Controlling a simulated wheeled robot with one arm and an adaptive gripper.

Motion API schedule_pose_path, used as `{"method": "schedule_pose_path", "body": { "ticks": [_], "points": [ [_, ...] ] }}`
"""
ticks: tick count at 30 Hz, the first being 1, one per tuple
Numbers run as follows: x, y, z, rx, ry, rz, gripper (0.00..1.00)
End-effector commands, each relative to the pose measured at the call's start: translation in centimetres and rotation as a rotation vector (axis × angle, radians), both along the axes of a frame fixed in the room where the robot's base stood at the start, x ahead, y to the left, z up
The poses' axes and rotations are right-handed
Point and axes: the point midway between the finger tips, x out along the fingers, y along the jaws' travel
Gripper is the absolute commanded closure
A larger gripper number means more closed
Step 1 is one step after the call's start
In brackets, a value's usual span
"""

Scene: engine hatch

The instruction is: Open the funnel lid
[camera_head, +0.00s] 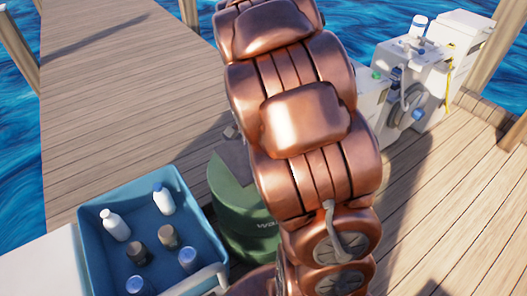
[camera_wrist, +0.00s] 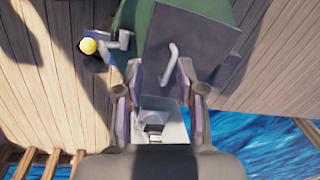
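The funnel lid appears to be the dark grey square plate (camera_wrist: 205,42) over the green barrel in the wrist view. A pale bent handle (camera_wrist: 172,62) stands on it. My gripper (camera_wrist: 159,66) is open, its two fingers spread. In the picture the handle lies between the fingertips, closer to the right finger; I see no clear contact. In the head view part of the grey plate (camera_head: 232,160) shows on top of the green barrel (camera_head: 234,203). My copper arm hides the rest and my gripper there.
A yellow ball knob (camera_wrist: 88,46) on a small fitting is left of the plate. A blue crate (camera_head: 85,225) of bottles and jars stands left of the barrel. White machine units (camera_head: 410,75) stand at the right. Wooden deck and water surround them.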

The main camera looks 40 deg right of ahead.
Motion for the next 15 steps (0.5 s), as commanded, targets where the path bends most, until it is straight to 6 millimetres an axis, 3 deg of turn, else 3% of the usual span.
{"method": "schedule_pose_path", "body": {
  "ticks": [1,6,10,15],
  "points": [
    [0.8,-1.7,-1.5,0.003,-0.003,-0.065,0.61],
    [3.2,-5.9,-4.2,0.002,-0.041,-0.234,0.61],
    [4.0,-7.6,-5.6,0.006,-0.053,-0.31,0.61],
    [4.5,-8.4,-6.1,0.008,-0.062,-0.344,0.61]
  ]
}}
